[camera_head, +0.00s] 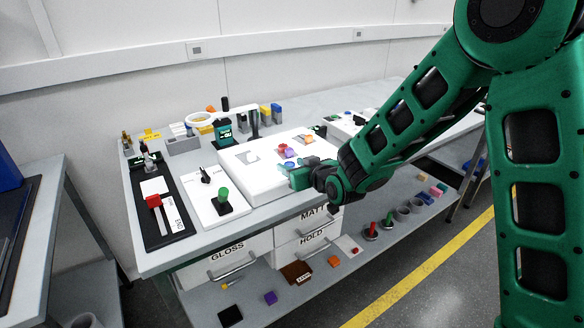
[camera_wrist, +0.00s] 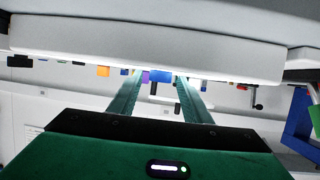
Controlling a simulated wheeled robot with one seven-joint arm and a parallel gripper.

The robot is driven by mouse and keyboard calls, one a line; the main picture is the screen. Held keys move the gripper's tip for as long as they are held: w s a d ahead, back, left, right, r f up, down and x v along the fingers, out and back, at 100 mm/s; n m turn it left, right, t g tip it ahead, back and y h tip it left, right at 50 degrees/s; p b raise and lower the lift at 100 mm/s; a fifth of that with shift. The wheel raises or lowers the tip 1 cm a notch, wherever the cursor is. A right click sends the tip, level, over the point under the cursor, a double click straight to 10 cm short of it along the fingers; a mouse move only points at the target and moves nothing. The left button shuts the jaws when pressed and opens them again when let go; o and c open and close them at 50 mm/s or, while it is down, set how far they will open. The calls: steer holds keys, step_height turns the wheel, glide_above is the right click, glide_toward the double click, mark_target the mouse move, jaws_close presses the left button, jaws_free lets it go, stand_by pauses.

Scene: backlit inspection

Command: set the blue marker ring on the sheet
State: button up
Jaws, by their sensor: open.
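My gripper (camera_head: 298,176) is at the front right edge of a white, box-like light panel (camera_head: 243,182), low beside its top. In the wrist view my gripper (camera_wrist: 160,82) shows two fingers spread apart, open. A small blue thing (camera_head: 289,164), perhaps the blue marker ring, is on the panel just beyond the fingers. In the wrist view a blue piece (camera_wrist: 161,75) shows between the fingertips; whether the fingers touch it I cannot tell.
Red and purple pieces (camera_head: 284,149) and an orange piece (camera_head: 308,139) are on the panel close behind. A ring lamp (camera_head: 201,119) stands behind. A white board with a green knob (camera_head: 223,195) is at left. Drawers (camera_head: 308,237) are below the bench front.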

steer(key=shift+s+r, duration=0.1)
steer(key=v, duration=1.1)
steer(key=shift+s+d, duration=0.25)
steer(key=shift+s, duration=0.1)
steer(key=shift+d+r, duration=0.1)
